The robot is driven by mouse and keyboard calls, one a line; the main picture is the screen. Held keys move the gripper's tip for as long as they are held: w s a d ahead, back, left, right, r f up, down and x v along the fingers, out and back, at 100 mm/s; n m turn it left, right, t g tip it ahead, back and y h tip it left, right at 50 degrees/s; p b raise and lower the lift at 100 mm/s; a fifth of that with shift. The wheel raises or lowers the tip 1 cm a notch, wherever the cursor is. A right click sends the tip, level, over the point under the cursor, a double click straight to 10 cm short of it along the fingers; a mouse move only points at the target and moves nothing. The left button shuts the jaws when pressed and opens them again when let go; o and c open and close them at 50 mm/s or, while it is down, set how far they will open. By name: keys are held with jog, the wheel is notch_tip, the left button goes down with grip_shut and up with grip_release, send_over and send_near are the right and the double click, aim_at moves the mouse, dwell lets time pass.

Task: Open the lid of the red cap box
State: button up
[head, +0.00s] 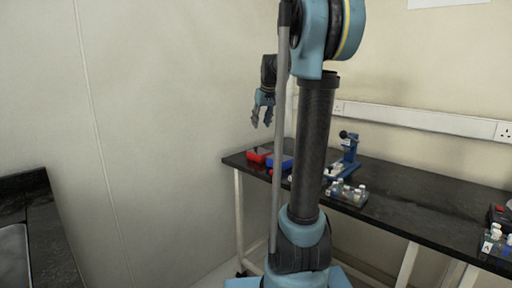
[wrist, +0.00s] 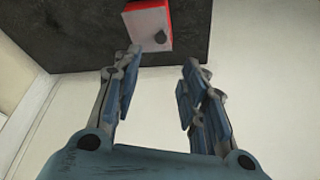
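The red box (head: 258,155) sits at the left end of the black bench. In the wrist view the red box (wrist: 169,16) shows at the top, with a pale face and a small dark round knob (wrist: 160,38) near one corner. Its lid looks closed, but the box is small and partly cut off. My gripper (head: 262,121) hangs in the air above the bench end, clear of the box. In the wrist view my gripper (wrist: 158,70) has its fingers spread apart with nothing between them, pointing towards the box.
A blue box (head: 280,163) stands right beside the red one. Further right on the black bench (head: 400,205) are a blue device (head: 347,153) and a rack of small bottles (head: 347,193). Another dark counter (head: 35,205) is at the far left.

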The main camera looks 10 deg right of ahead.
send_near(259, 149)
jog(key=a+f, duration=0.2)
jog(key=f, duration=0.1)
jog(key=s+a+f, duration=0.1)
jog(key=f, duration=0.1)
jog(key=shift+a, duration=0.1)
grip_shut()
